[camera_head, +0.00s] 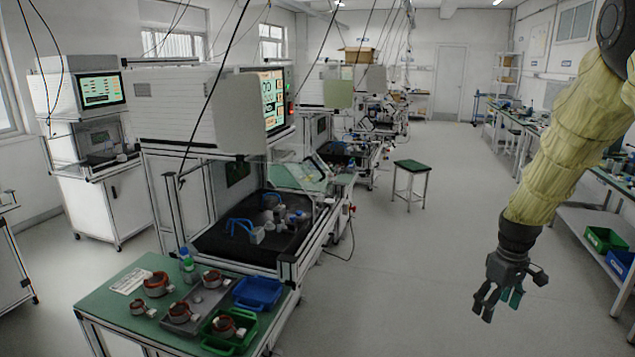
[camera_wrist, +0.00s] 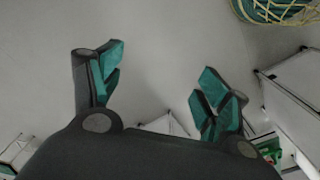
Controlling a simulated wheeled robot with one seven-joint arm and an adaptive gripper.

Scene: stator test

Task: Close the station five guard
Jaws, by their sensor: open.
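Several test stations stand in a row on the left. The nearest one is a white cabinet (camera_head: 175,110) with a lit screen (camera_head: 272,100) above an open black work bay (camera_head: 235,240) holding blue-handled fixtures (camera_head: 240,225). A clear, tilted panel (camera_head: 292,176) at the right of this bay may be a guard. No station number is readable, so I cannot tell which guard is station five's. My gripper (camera_head: 502,300) hangs over the open floor at the right, pointing down, well apart from the stations. It is open and empty; its spread teal-padded fingers also show in the wrist view (camera_wrist: 158,82).
A green-topped bench (camera_head: 110,305) with red-wound stators, a blue bin (camera_head: 258,293) and a green bin (camera_head: 228,340) stands in front. A stool (camera_head: 411,166) stands in the aisle. Workbenches line the right wall. The middle floor (camera_head: 420,260) is clear.

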